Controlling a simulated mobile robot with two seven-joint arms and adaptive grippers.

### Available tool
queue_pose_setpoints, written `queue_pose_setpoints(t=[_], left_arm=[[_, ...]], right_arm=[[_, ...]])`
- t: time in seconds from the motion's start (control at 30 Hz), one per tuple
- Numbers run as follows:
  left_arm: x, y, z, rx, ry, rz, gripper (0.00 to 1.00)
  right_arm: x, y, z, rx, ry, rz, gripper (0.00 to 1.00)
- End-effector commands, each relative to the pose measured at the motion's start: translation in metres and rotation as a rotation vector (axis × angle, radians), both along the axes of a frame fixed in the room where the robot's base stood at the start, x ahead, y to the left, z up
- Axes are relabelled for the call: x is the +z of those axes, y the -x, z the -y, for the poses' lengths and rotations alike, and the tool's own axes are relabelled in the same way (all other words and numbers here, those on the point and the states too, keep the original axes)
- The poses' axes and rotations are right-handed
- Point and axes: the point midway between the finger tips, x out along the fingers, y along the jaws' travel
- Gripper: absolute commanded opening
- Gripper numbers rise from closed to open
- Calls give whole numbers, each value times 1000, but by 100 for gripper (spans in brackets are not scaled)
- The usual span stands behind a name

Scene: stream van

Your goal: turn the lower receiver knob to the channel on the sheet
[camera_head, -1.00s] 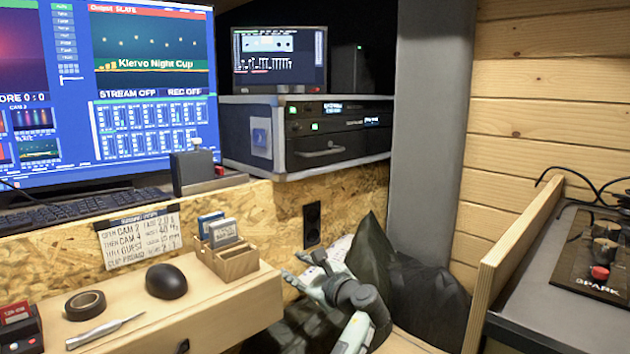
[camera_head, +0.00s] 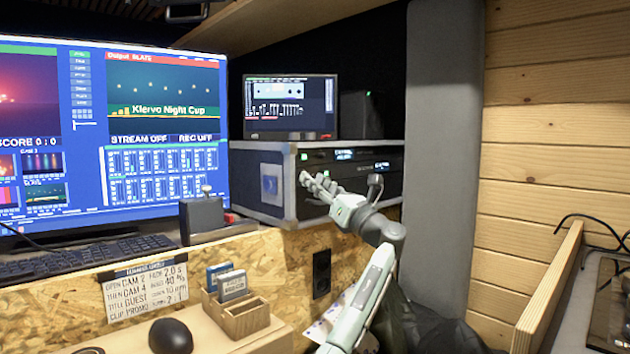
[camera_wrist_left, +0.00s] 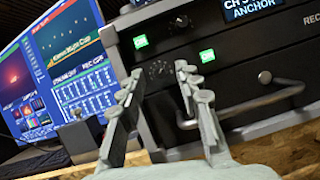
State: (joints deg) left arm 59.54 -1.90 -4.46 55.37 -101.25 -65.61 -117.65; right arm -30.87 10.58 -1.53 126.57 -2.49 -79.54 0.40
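The receiver rack (camera_head: 280,215) is a dark-fronted case with light metal edges, with two stacked units and small lit displays. In the left wrist view a dark knob (camera_wrist_left: 160,69) with pale marks around it shows on the black front panel (camera_wrist_left: 230,85), between the fingertips. My left gripper (camera_head: 318,185) is raised in front of the rack. In the left wrist view its two fingers (camera_wrist_left: 156,82) are apart, with nothing held; contact with the knob cannot be told. A white printed sheet (camera_head: 146,286) is on the wooden front below the keyboard. My right gripper is not in view.
A metal handle (camera_wrist_left: 265,96) sticks out from the panel right of the fingers. A large monitor (camera_head: 165,130) and keyboard (camera_head: 85,256) are at left; a small screen (camera_head: 290,107) stands on the rack. A wooden card holder (camera_head: 245,318) sits lower down.

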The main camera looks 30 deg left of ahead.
Motion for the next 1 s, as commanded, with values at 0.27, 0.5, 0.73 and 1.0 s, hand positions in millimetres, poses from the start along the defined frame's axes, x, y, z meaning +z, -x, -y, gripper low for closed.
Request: queue_pose_setpoints(t=[0.27,0.5,0.73,1.0], left_arm=[[2,-2,-7,1,1,1,34],[2,-2,-7,-1,2,1,16],[2,-2,-6,-1,2,1,0],[1,-3,-6,-1,10,27,0]], right_arm=[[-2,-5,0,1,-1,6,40],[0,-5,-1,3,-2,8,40],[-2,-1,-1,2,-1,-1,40],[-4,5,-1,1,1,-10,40]])
